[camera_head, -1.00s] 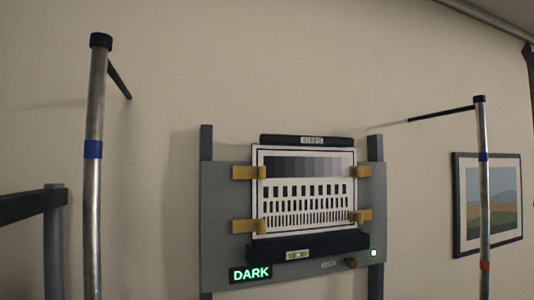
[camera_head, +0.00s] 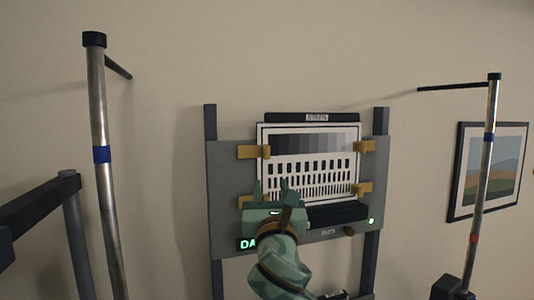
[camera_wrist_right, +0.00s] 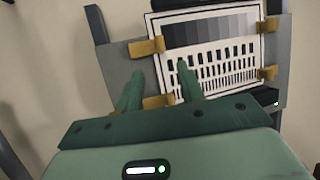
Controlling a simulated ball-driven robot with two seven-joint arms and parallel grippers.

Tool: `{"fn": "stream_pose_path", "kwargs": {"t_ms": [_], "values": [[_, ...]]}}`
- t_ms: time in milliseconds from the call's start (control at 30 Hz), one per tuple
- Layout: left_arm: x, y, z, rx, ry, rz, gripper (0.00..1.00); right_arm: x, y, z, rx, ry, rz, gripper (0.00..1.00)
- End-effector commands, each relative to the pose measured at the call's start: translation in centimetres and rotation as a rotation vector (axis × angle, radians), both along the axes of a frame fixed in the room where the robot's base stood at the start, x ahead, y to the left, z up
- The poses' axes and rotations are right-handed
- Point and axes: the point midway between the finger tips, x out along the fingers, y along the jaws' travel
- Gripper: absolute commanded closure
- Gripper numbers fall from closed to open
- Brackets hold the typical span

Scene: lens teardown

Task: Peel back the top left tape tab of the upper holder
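A white chart card (camera_head: 310,165) with a grey step strip and dark bars sits on a grey panel (camera_head: 225,190). The top left tape tab (camera_head: 253,152) is ochre and lies across the card's left edge; it also shows in the wrist view (camera_wrist_right: 147,46). The other tabs are top right (camera_head: 364,146), lower right (camera_head: 362,188) and lower left (camera_wrist_right: 158,101). My green right gripper (camera_head: 271,186) is open and empty, its fingers pointing up below the top left tab, apart in the picture. In the head view it partly hides the lower left tab.
A black bar labelled STEPS (camera_head: 316,117) runs above the card, and a black ledge (camera_head: 335,214) lies below it. Metal poles stand left (camera_head: 103,180) and right (camera_head: 485,165). A framed picture (camera_head: 488,170) hangs at right.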

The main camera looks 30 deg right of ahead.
Motion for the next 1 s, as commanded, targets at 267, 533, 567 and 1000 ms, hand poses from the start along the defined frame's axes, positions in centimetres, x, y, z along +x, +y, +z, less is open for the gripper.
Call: {"fn": "stream_pose_path", "kwargs": {"t_ms": [267, 533, 567, 1000], "values": [[0.0, 0.1, 2.2, 0.001, 0.0, 0.001, 0.64, 5.6, -3.1, 3.0, 0.002, 0.001, -0.001, 0.62], [0.1, 0.1, 3.6, 0.001, -0.002, 0.002, 0.64, 10.2, -5.5, 5.1, 0.003, -0.001, 0.002, 0.62], [0.1, 0.1, 3.7, 0.001, -0.002, 0.002, 0.64, 10.5, -5.7, 5.2, 0.004, 0.0, 0.002, 0.62], [0.1, 0.1, 3.9, 0.001, -0.003, 0.002, 0.64, 11.8, -6.4, 5.5, 0.004, -0.001, 0.005, 0.62]]}}
